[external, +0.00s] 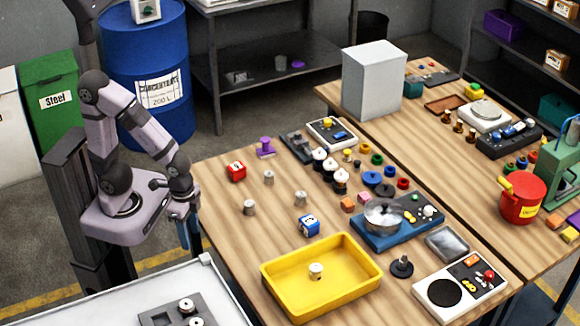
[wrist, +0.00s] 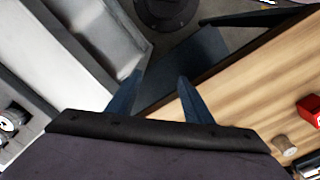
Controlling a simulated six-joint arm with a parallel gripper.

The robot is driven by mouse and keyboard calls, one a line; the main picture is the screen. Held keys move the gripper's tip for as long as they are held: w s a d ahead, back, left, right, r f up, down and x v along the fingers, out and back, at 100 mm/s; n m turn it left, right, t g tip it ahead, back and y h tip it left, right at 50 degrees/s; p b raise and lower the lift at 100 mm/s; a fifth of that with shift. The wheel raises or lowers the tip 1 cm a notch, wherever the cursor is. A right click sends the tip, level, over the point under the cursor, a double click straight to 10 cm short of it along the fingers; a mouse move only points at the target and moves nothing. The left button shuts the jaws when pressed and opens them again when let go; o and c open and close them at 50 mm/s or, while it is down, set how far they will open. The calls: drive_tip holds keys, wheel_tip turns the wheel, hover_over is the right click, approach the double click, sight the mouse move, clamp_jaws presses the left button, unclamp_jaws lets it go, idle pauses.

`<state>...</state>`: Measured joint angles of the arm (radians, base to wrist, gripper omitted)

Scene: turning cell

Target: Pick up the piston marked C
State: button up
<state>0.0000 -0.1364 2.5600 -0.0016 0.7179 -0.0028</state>
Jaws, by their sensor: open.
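Small metal pistons stand apart on the wooden table: one at the back (external: 268,177), one nearer my arm (external: 249,207) and one to the right (external: 300,198). Another piston (external: 316,271) stands inside the yellow tray (external: 283,291). Two more, a rear one (external: 186,306) and a front one (external: 196,321), sit in a grey holder at the bottom. I cannot read a letter C on any piston. My gripper (external: 190,236) is open and empty beside the table's left edge. In the wrist view its blue fingers (wrist: 160,76) are apart, and one piston (wrist: 284,143) shows at right.
A red cube (external: 236,171), a purple knobbed object (external: 265,147) and a blue cube (external: 309,225) stand near the loose pistons. A blue device with a round metal dish (external: 384,215) is farther right. A white surface (external: 140,296) lies left of the table.

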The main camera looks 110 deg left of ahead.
sight(245, 202)
drive_tip(key=shift+o, duration=0.5)
drive_tip(key=a+n+p, duration=0.1)
drive_tip(key=a+n, duration=0.1)
drive_tip(key=a, duration=0.2)
drive_tip(key=a+n, duration=0.3)
drive_tip(key=a, duration=0.2)
drive_tip(key=a+r+n+p, duration=0.1)
drive_tip(key=a+n, duration=0.1)
drive_tip(key=a, duration=0.2)
drive_tip(key=shift+w+a+h+p, duration=0.25)
drive_tip(key=shift+a+h+p, duration=0.05)
drive_tip(key=shift+h, duration=0.1)
drive_tip(key=shift+t, duration=0.5)
drive_tip(key=w+a, duration=0.1)
drive_tip(key=w+a+r, duration=0.1)
drive_tip(key=w+a, duration=0.1)
drive_tip(key=shift+w+a+r, duration=0.1)
drive_tip(key=shift+w+a, duration=0.05)
drive_tip(key=shift+w, duration=0.05)
drive_tip(key=w+r+m, duration=0.1)
drive_tip(key=w+m, duration=0.1)
drive_tip(key=w+a+r+m+t, duration=0.1)
drive_tip(key=w, duration=0.1)
drive_tip(key=w+a+r+m+t, duration=0.1)
drive_tip(key=w+m, duration=0.1)
drive_tip(key=shift+w+r+m, duration=0.15)
drive_tip(key=shift+m, duration=0.15)
drive_tip(key=m, duration=0.3)
drive_tip(key=shift+w+m, duration=0.1)
drive_tip(key=shift+m, duration=0.2)
